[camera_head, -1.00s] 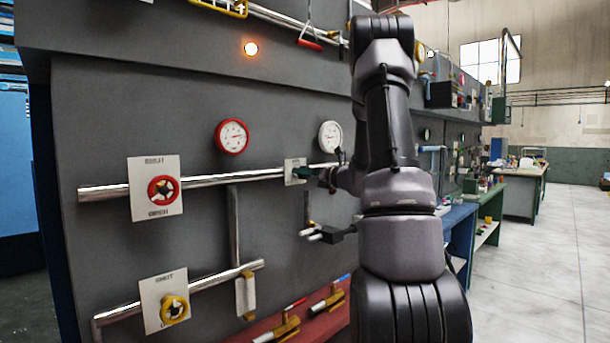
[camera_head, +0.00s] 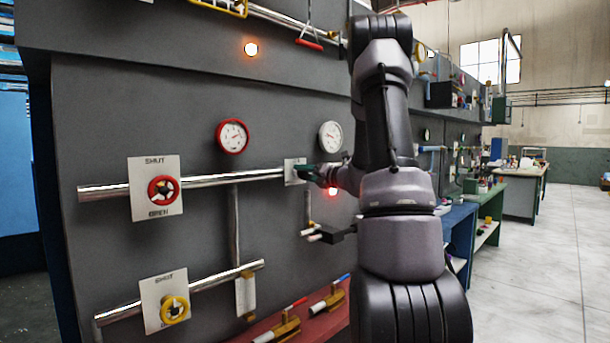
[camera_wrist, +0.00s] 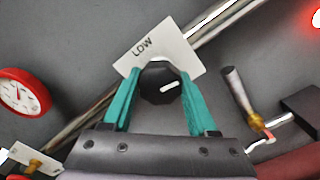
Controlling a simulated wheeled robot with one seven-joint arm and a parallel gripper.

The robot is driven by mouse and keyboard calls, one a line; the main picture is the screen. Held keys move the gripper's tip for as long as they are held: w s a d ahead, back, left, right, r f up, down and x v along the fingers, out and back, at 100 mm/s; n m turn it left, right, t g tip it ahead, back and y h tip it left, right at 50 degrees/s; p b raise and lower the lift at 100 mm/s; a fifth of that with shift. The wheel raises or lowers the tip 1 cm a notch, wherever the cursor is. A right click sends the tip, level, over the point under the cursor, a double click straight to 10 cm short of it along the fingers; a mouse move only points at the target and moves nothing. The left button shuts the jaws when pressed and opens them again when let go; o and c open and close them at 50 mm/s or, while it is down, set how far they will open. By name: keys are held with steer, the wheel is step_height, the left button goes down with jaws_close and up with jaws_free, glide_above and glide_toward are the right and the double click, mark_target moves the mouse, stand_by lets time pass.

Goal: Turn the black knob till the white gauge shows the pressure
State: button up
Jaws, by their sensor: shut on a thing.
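The black knob (camera_wrist: 160,84) sits in front of a white plate marked LOW (camera_wrist: 150,48), and a pale mark shows on its face. My gripper (camera_wrist: 160,92) has teal fingers, one on each side of the knob, and is shut on it. In the head view my gripper (camera_head: 308,172) is at the small white plate (camera_head: 292,171) on the upper pipe. The white gauge (camera_head: 330,135) is on the grey panel just above and right of it. Its needle is too small to read surely. The knob is hidden by my gripper in the head view.
A red gauge (camera_head: 232,136) is to the left. A red handwheel (camera_head: 163,190) and a yellow handwheel (camera_head: 174,309) have SHUT plates. An orange lamp (camera_head: 250,49) glows above. A lever (camera_wrist: 241,92) is right of the knob in the wrist view.

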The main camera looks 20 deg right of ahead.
steer(key=o, duration=1.4)
steer(key=shift+s, duration=0.1)
steer(key=v, duration=1)
steer(key=shift+s+d, duration=0.2)
steer(key=shift+s, duration=0.15)
